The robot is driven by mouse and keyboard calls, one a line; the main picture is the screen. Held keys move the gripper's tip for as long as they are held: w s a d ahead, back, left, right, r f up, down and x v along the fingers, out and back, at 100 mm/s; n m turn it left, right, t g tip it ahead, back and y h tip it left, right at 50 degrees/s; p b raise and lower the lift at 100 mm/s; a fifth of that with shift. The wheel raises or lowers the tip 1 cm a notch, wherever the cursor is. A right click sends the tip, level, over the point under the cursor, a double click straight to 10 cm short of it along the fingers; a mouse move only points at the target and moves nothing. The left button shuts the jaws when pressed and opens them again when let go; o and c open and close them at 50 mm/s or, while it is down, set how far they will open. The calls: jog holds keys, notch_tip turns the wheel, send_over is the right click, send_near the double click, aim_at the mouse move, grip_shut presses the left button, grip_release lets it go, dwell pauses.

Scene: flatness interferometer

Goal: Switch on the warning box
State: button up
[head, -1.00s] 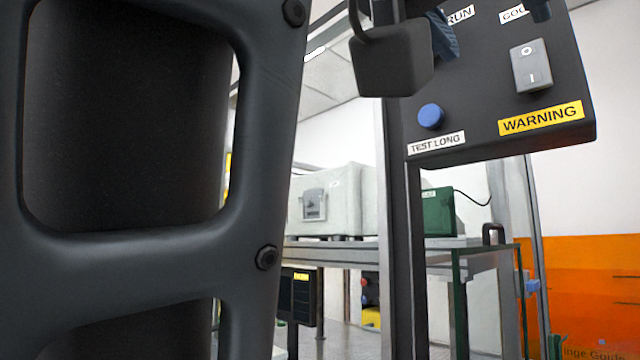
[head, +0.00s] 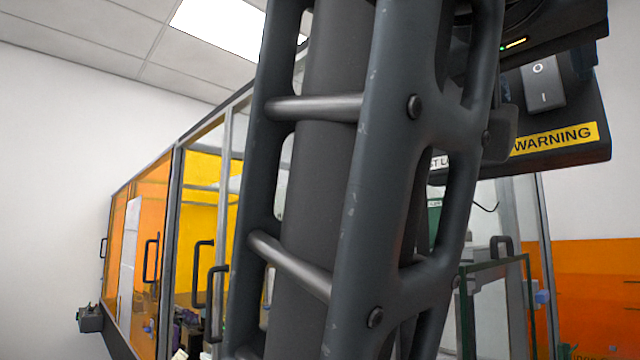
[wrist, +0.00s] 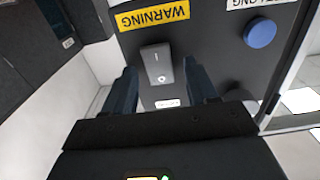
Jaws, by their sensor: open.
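The warning box (head: 590,115) is a dark panel at the right of the head view, partly covered by my arm. It carries a yellow WARNING label (head: 555,138) and a grey rocker switch (head: 542,80) marked O above I. In the wrist view the panel appears upside down, with the rocker switch (wrist: 157,64) below the yellow label (wrist: 153,15). My gripper (wrist: 162,82) is open, its two dark fingers on either side of the switch. Whether the fingertips touch the panel is unclear. Which side of the rocker is pressed in cannot be told.
A blue button (wrist: 260,33) with a TEST LONG label (wrist: 250,3) sits beside the switch on the panel. In the head view, a framed enclosure with orange and yellow panes (head: 155,245) stands at left. An orange panel (head: 600,290) is at lower right.

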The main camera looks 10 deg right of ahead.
jog(key=c, duration=1.1)
jog(key=shift+o, duration=0.2)
jog(key=f+h+b, duration=0.1)
jog(key=b, duration=0.2)
jog(key=shift+t, duration=0.4)
jog(key=shift+t+h+b, duration=0.5)
jog(key=shift+h+b, duration=0.2)
jog(key=shift+b, duration=0.25)
jog(key=shift+r, duration=0.15)
jog(key=o, duration=1.1)
jog(key=shift+c, duration=0.2)
jog(key=shift+a, duration=0.1)
jog(key=b+v, duration=0.2)
jog(key=v, duration=0.5)
jog(key=shift+s+a, duration=0.25)
